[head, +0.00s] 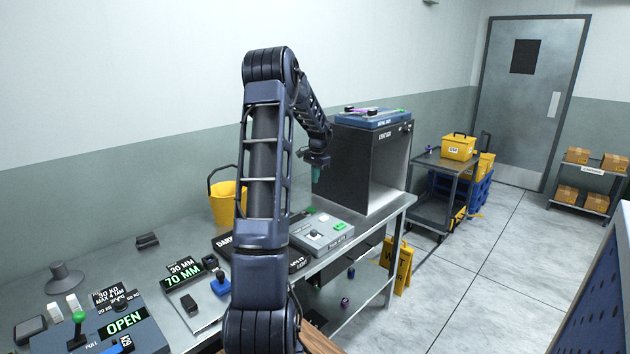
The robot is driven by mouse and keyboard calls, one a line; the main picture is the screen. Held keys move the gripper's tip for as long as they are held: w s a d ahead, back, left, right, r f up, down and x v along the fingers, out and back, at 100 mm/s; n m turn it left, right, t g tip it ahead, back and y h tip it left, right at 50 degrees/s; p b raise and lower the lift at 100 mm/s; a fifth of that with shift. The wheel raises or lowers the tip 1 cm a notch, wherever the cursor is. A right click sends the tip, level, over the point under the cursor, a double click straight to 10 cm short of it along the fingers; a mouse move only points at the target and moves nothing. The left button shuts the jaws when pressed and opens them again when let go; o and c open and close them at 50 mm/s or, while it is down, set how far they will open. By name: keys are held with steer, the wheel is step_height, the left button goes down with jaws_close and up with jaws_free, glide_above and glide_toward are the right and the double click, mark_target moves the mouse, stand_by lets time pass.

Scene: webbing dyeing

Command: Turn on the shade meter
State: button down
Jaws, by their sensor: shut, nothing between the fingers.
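A grey control box (322,232) stands on the metal bench just right of my arm. It has a dark knob or lever and small green patches on top. A dark sign (224,243) beginning "DARK" stands beside it, partly hidden by my arm. These look like the shade meter, but I cannot read its name. My gripper (315,174) is small in the view, shut and empty. It points down above the bench, in front of the dark cabinet and apart from the grey box in the picture.
The bench (378,222) also carries a dark open cabinet (352,160), a yellow bucket (226,203), a panel with a green lever (79,318) reading "OPEN", and a "70 MM" display (181,279). A yellow floor sign (402,268) stands by the bench.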

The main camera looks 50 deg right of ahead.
mark_target(310, 208)
steer(key=shift+w+r+t, duration=0.1)
steer(key=shift+w+t, duration=0.2)
steer(key=shift+w, duration=0.1)
steer(key=f, duration=0.4)
steer(key=w+f, duration=0.1)
steer(key=f, duration=0.4)
steer(key=w+f, duration=0.1)
steer(key=f, duration=0.3)
steer(key=shift+w+f, duration=0.1)
steer(key=shift+f, duration=0.3)
